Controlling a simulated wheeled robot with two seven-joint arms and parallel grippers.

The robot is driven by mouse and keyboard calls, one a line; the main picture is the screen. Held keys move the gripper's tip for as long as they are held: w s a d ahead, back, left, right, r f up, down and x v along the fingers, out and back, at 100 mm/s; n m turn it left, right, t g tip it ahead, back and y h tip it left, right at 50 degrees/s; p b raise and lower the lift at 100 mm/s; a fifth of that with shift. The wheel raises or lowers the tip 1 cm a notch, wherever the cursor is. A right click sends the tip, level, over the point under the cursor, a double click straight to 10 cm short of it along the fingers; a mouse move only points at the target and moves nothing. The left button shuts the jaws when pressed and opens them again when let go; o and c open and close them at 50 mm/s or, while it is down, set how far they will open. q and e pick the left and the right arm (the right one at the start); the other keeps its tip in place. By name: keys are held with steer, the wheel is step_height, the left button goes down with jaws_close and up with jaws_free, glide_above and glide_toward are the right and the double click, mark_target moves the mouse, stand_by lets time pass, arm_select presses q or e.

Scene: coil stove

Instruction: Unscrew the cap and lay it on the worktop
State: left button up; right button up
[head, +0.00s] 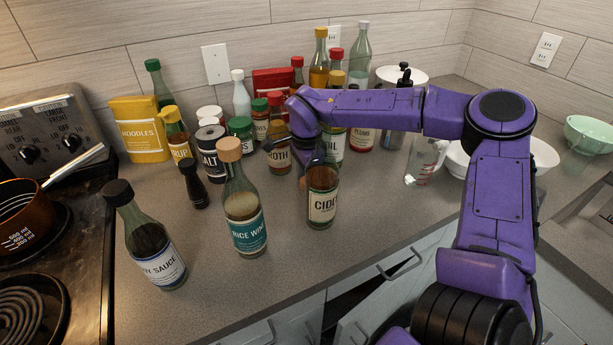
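Several capped bottles stand on the worktop (215,305), and I cannot tell which cap is meant. The cider bottle (322,200) stands upright near the middle; its neck and top are mostly hidden by my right gripper. My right arm reaches in from the right, and its gripper (294,146) is at the cider bottle's top, with dark finger parts showing. Whether it is open or touches a cap is unclear. The rice wine bottle (242,208) with a brown cap (228,149) stands to the left. The soy sauce bottle (150,245) has a black cap (117,192). My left gripper is out of view.
Jars, a salt tin (212,152), a noodles packet (140,130) and taller bottles crowd behind. A stove with a brown pot (20,218) is at left. A measuring jug (424,162) and bowls stand at right. The front worktop strip is clear.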

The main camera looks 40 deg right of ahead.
steer(key=shift+o, duration=0.5)
steer(key=shift+r, duration=0.1)
step_height(320, 180, up, 12)
